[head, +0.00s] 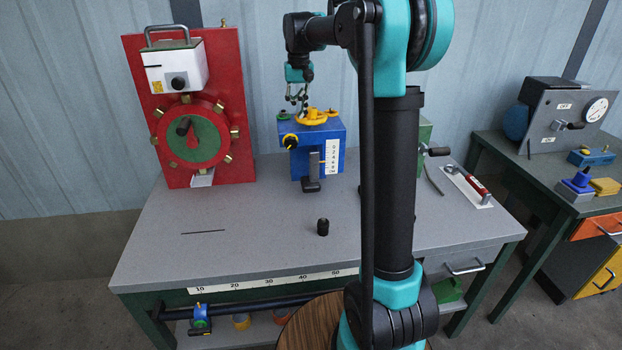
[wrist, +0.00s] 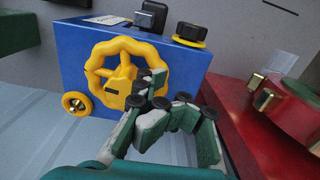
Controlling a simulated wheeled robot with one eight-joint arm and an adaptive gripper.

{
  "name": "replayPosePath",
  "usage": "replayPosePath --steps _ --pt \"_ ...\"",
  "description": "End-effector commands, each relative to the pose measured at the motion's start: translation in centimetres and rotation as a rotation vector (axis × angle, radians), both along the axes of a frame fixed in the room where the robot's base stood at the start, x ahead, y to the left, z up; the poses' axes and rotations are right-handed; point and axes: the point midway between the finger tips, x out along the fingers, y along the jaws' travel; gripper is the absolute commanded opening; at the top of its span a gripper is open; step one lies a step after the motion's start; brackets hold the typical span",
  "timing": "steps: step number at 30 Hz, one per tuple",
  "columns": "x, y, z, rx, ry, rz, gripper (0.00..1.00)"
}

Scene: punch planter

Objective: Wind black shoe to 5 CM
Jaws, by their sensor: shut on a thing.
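A blue box (head: 323,156) stands at the back of the grey bench. A yellow handwheel (head: 318,118) lies on its top and fills much of the wrist view (wrist: 94,63). The black shoe (head: 313,166) is on the box's front, its foot low and close to the bench. A white scale (head: 332,157) marked in CM is right of it. I cannot read the shoe's exact height. My gripper (head: 302,105) comes down from above. In the wrist view its green-grey fingers (wrist: 160,95) are shut on the handwheel's rim; they partly hide that side.
A black knob with a yellow ring (head: 290,142) is on the box's front. A red panel with a dial (head: 220,90) stands close left. The front left is mostly clear.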

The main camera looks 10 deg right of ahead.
Motion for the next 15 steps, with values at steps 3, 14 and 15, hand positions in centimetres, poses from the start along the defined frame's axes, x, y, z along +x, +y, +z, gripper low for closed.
replayPosePath --steps 3,14,15 --pt "0.8 0.3 0.0 0.000 -0.001 0.001 0.00" --pt "1.9 0.4 0.0 0.000 0.000 0.000 0.00" --pt "1.9 0.4 0.0 0.000 0.000 0.000 0.00"
